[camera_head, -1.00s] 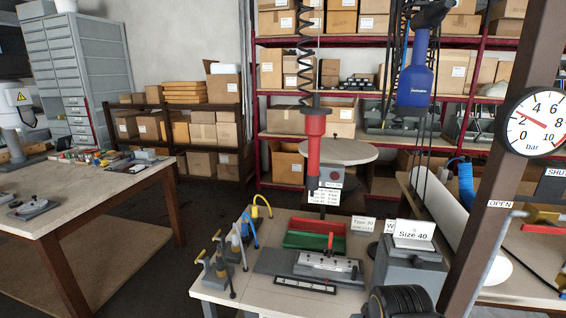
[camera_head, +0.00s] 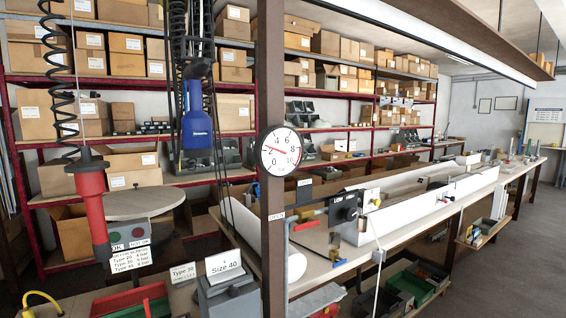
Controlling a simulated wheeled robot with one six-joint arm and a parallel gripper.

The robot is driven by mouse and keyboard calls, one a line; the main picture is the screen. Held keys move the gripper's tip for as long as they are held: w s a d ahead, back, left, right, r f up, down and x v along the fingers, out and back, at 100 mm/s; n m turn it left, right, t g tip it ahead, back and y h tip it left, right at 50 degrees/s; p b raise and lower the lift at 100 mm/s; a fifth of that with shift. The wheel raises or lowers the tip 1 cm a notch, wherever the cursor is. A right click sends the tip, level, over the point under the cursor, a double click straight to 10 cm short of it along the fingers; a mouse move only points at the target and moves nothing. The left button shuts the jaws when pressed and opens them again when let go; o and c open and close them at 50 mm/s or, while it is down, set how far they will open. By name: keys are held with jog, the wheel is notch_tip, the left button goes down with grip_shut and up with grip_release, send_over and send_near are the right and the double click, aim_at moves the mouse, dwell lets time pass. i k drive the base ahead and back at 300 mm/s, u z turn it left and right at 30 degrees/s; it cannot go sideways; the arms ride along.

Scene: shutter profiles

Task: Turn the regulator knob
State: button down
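A black round knob (camera_head: 347,209) sits on the front of a dark box on the long white bench at the centre right. A small label that seems to read "LOW" is beside it. I take it for the regulator knob. A round white pressure gauge (camera_head: 281,151) marked in bar hangs on the brown post to the left of the knob. Its red needle points left, near the 2. A lever with a red handle (camera_head: 308,225) is between the post and the knob, near an "OPEN" label. My gripper is not in view.
The brown post (camera_head: 270,80) stands upright left of the knob. A blue tool (camera_head: 197,115) and a red tool (camera_head: 93,205) hang at left. A "Size 40" sign (camera_head: 225,267) stands on a grey block. Bins (camera_head: 413,283) are under the bench; floor is open at far right.

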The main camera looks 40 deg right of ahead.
aim_at(349, 214)
jog(key=z, duration=1.65)
